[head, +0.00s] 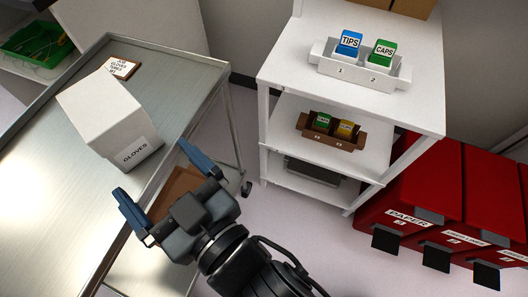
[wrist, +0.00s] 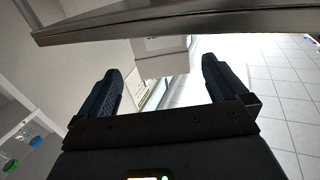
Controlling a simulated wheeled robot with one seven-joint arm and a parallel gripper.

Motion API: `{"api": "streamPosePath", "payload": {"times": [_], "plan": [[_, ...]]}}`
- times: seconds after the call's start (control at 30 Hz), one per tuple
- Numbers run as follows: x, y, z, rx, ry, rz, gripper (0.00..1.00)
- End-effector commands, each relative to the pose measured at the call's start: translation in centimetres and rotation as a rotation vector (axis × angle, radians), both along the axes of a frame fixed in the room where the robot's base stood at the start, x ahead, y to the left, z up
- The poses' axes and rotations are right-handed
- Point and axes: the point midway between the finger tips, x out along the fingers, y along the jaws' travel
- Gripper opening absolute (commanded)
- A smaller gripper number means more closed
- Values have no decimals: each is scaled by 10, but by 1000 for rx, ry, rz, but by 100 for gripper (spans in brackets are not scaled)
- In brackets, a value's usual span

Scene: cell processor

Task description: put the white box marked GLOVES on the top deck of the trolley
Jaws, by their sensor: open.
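The white box marked GLOVES (head: 108,118) stands on the steel top deck of the trolley (head: 45,190) in the head view, near the deck's right-hand edge. Its GLOVES label faces my gripper. My gripper (head: 155,172) is open and empty, just right of and below the box in the picture, with its fingers apart from it. In the wrist view my open gripper (wrist: 163,85) shows both dark fingers, with nothing clasped. A steel edge crosses the top of that view. I cannot tell whether the pale shape between the fingers is the box.
A small brown-edged card (head: 120,67) lies on the deck behind the box. A white shelf rack (head: 290,78) holds a tray with TIPS and CAPS boxes. Red bins (head: 425,185) stand at right. Clear floor (head: 290,235) lies between them and the trolley.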

Motion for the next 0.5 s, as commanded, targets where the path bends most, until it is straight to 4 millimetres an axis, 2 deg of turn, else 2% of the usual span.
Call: {"api": "streamPosePath", "payload": {"times": [0.07, 0.17, 0.27, 0.37, 0.5], "plan": [[0, -4, -2, -2, 2, -5, 100], [1, -25, -12, -11, 14, -35, 100], [-2, -66, -28, -28, 36, -96, 100], [-11, -119, -45, -44, 65, -177, 100], [-36, -188, -59, -62, 105, -298, 100]]}}
